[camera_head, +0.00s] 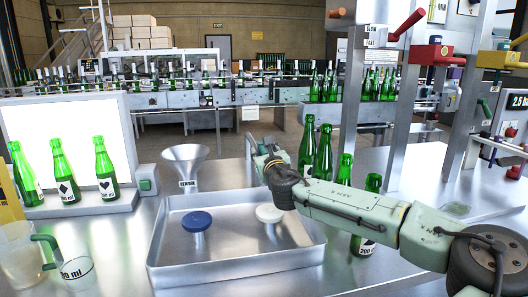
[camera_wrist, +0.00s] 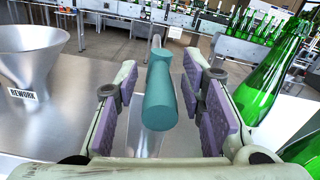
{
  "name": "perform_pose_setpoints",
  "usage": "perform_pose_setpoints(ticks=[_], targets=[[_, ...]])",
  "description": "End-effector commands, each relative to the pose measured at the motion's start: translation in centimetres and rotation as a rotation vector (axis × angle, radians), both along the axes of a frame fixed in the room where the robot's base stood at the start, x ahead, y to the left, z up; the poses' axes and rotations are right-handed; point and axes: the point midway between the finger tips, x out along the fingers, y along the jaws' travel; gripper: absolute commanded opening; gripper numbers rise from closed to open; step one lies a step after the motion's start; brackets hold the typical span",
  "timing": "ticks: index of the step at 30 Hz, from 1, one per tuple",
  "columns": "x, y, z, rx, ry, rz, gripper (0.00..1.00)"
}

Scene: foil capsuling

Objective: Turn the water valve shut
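The water valve shows in the wrist view as a teal, rounded lever handle (camera_wrist: 161,95) in front of a thin metal pipe. The handle lies between the two purple-padded fingers of my gripper (camera_wrist: 158,72). A gap shows on each side of it, so the fingers are open and not pressed on it. In the head view my gripper (camera_head: 262,152) is beyond the back edge of the metal tray. The valve is too small and too covered by my gripper to make out clearly there.
A metal tray (camera_head: 165,245) holds a blue-topped (camera_head: 197,220) and a white-topped (camera_head: 269,213) piece. A funnel marked REWORK (camera_wrist: 28,65) stands left of my gripper. Green bottles (camera_wrist: 270,75) stand close on the right. A glass jug (camera_head: 20,255) is at the front left.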

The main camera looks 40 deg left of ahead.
Motion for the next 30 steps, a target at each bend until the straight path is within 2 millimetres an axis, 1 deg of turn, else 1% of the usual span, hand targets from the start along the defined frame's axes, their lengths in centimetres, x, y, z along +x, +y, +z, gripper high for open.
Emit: perform_pose_setpoints(ticks=[1,2,16,30], targets=[[0.00,-0.01,0.00,0.000,0.000,0.000,0.33],[-0.01,-0.01,0.01,0.000,0.000,0.000,0.31],[-0.02,-0.03,0.03,0.000,0.000,0.000,0.00],[0.00,-0.04,0.05,0.000,0.000,-0.001,0.00]])
